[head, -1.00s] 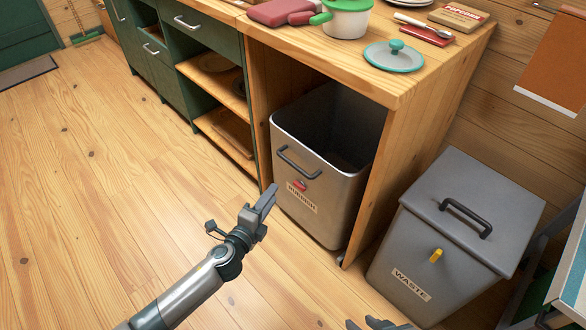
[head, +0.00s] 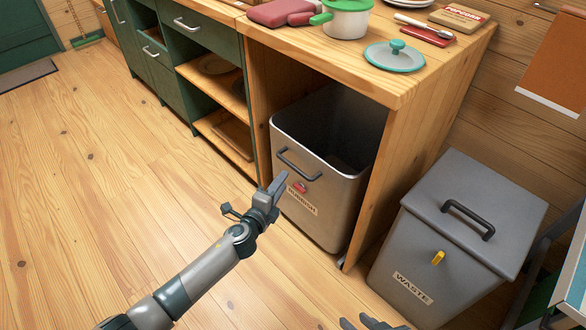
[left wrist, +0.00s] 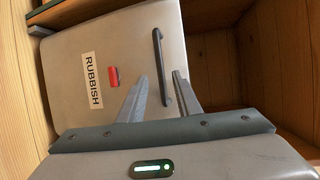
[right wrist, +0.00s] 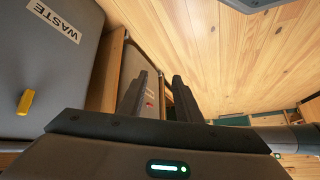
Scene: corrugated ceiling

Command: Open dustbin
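A grey bin labelled RUBBISH (head: 325,205) stands open-topped in the wooden counter's compartment, with a dark bar handle (head: 299,163) and a red tab (head: 300,187) on its front. A grey bin labelled WASTE (head: 425,275) stands right of the counter. Its lid (head: 480,205) is closed, with a black handle on top and a yellow tab (head: 438,257) on the front. My left gripper (head: 280,185) is at the rubbish bin's front, just below its handle. In the left wrist view its fingers (left wrist: 158,85) are apart near the handle. My right gripper (right wrist: 158,85) is open and empty, low before the bins.
The countertop (head: 310,50) holds a green-lidded pot, a glass lid (head: 394,56) and other kitchen items. Green cabinets (head: 170,60) with open shelves stand at the left. The wooden floor (head: 90,180) is clear. A blue-topped piece of furniture (head: 572,280) edges in at right.

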